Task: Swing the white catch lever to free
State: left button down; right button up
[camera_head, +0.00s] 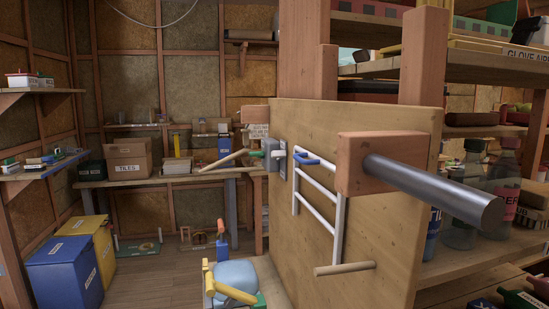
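A wooden panel (350,215) stands upright at the centre right. A grey box (272,155) sits at its upper left edge, with a small white piece (282,149) beside it that may be the catch lever; it is too small to tell. A wooden bar with a green part (228,160) sticks out to the left of the box. A white barred frame (320,201) with a blue piece (306,158) at its top is on the panel's face. Neither of my grippers is in view.
A wooden block (378,163) on the panel carries a thick dark metal cylinder (435,192) projecting to the right. A wooden dowel (345,268) sticks out lower down. Loaded shelves stand behind at right. Blue bin (63,268) and yellow bin (95,240) stand at left; floor between is partly clear.

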aim_at(278, 154)
jog(key=k+j, duration=0.1)
jog(key=j, duration=0.2)
jog(key=k+j, duration=0.1)
jog(key=j, duration=0.2)
jog(key=k+j, duration=0.1)
jog(key=j, duration=0.15)
jog(key=i+j+z, duration=0.1)
jog(key=j, duration=0.6)
jog(key=i+j, duration=0.1)
jog(key=j, duration=0.6)
jog(key=i+j, duration=0.2)
jog(key=i, duration=0.2)
jog(key=i+j+z, duration=0.1)
jog(key=i, duration=0.3)
jog(key=i+j, duration=0.3)
jog(key=i+z, duration=0.05)
